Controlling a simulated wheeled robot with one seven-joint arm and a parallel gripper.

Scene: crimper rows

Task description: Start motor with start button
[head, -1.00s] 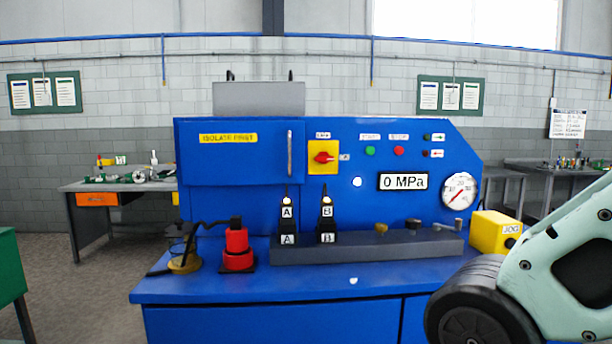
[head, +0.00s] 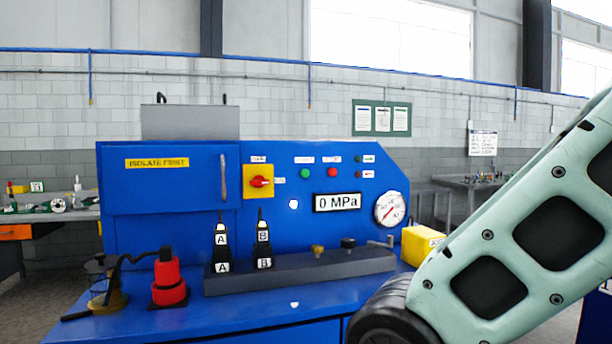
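The green start button (head: 305,174) is on the upper right of the blue panel (head: 330,240), under a small green-lettered label. The red stop button (head: 333,172) is just right of it. A red rotary switch on a yellow plate (head: 249,190) is to their left. The display (head: 337,202) below reads 0 MPa, and a round gauge (head: 391,209) is at the right with a red needle. My pale green arm fills the lower right. My gripper is outside the picture, so its state is hidden.
A red cylinder (head: 168,280) stands at left, and a yellow box (head: 420,245) at right beside my arm.

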